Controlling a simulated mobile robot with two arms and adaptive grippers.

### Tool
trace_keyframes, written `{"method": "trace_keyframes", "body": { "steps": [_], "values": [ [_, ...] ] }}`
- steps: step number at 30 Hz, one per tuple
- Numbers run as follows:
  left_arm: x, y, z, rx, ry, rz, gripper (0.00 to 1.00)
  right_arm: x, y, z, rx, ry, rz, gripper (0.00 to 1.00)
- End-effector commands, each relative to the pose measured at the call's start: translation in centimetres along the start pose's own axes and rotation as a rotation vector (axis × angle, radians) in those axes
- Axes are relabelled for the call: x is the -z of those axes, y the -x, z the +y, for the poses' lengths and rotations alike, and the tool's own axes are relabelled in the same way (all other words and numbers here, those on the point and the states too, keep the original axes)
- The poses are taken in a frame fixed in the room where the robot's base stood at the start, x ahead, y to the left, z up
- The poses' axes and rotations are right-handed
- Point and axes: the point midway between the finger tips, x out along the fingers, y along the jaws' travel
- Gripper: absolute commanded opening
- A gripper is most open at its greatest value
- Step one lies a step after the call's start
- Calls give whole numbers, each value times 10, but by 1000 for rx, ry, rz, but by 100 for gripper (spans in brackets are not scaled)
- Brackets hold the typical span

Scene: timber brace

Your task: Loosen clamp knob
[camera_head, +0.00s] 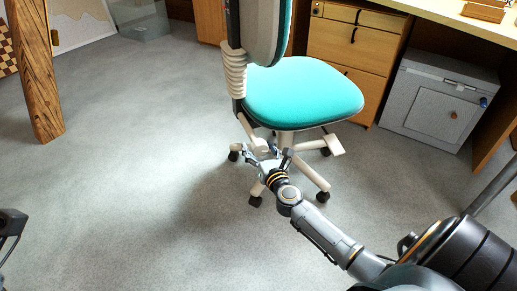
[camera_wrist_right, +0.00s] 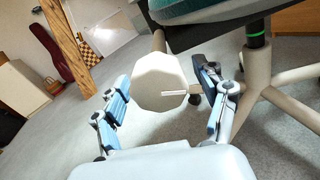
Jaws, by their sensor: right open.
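An off-white, faceted knob (camera_wrist_right: 160,85) with a thin pale bar on its face fills the middle of the right wrist view. It sits below the edge of the office chair's teal seat (camera_head: 300,92). In the head view a pale part of it shows beside the gripper (camera_head: 262,146). My right gripper (camera_wrist_right: 172,100) is open, with one blue-grey finger on each side of the knob. Gaps show between the fingers and the knob, and I see no clear contact. In the head view my right gripper (camera_head: 268,158) is low beside the chair base.
The chair's legs (camera_head: 312,176) and casters spread close around my right gripper. A timber post (camera_head: 38,70) stands at the left. Wooden drawers (camera_head: 350,45) and a grey cabinet (camera_head: 438,98) stand behind. The grey floor (camera_head: 130,170) at left is clear.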

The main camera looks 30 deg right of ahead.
Motion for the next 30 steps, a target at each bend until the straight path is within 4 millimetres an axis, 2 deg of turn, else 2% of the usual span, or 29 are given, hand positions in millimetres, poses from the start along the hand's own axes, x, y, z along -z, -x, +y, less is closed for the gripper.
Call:
{"method": "trace_keyframes", "body": {
  "steps": [6, 8, 12, 15, 23, 30],
  "values": [
    [1, -3, 0, -2, -1, 10, 40, 0, 0, 0, 0, 1, 0, 73],
    [2, -3, 0, -2, -1, 12, 40, 0, 0, 0, 0, 1, 0, 62],
    [2, -3, 0, 1, 0, 14, 40, 0, 0, 0, 0, 1, 0, 34],
    [2, -3, 0, 2, 0, 15, 40, 0, 0, 0, 0, 1, 0, 18],
    [2, -4, -1, 6, 0, 12, 40, 0, 0, 0, 0, 25, 1, 17],
    [2, -4, -2, 15, 2, -3, 40, -1, 0, 0, 1, 140, 2, 17]
  ]
}}
